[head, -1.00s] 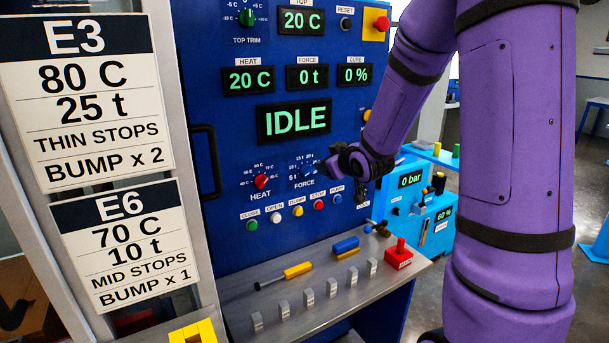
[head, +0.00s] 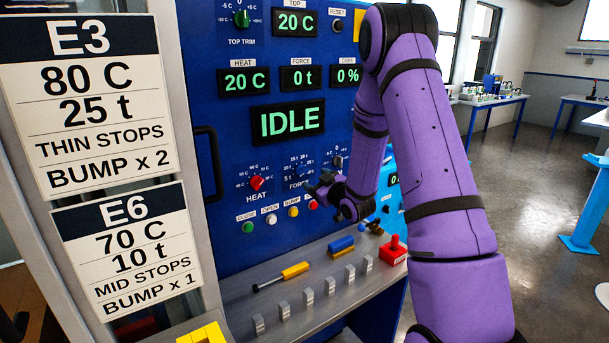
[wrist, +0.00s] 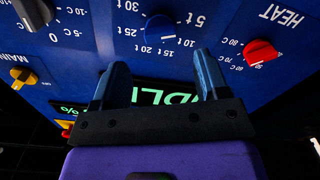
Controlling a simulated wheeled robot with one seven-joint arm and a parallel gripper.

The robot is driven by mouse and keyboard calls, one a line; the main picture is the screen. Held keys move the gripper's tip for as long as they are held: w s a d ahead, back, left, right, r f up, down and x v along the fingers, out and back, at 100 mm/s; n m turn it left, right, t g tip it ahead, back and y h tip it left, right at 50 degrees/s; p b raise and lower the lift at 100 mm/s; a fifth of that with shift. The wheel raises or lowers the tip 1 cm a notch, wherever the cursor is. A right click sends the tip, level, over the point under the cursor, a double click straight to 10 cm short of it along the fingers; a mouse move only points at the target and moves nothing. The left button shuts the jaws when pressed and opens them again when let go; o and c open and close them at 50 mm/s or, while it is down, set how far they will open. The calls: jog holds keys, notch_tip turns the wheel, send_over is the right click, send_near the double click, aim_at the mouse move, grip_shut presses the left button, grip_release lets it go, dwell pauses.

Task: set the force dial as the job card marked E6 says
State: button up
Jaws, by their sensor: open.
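The E6 job card (head: 127,250) hangs below the E3 card in the head view and reads 70 C, 10 t, MID STOPS, BUMP x 1. The blue force dial (wrist: 160,28) shows in the wrist view, with its white mark pointing roughly at 10 t. In the head view the force dial (head: 308,170) is small and partly crowded by my arm. My gripper (wrist: 160,68) is open and empty, its two fingers apart from the dial, which lies just beyond the gap between them. In the head view my gripper (head: 322,192) is just below and right of the dial.
The red heat dial (wrist: 261,52) sits beside the force dial. The press display (head: 287,120) reads IDLE and the force readout (head: 302,77) shows 0 t. Coloured buttons line the panel below the dials. A ledge (head: 325,290) below holds tools and grey blocks.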

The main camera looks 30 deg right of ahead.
aim_at(305, 173)
jog(key=w, duration=0.7)
jog(key=shift+a, duration=0.15)
jog(key=shift+c, duration=0.2)
jog(key=c, duration=0.9)
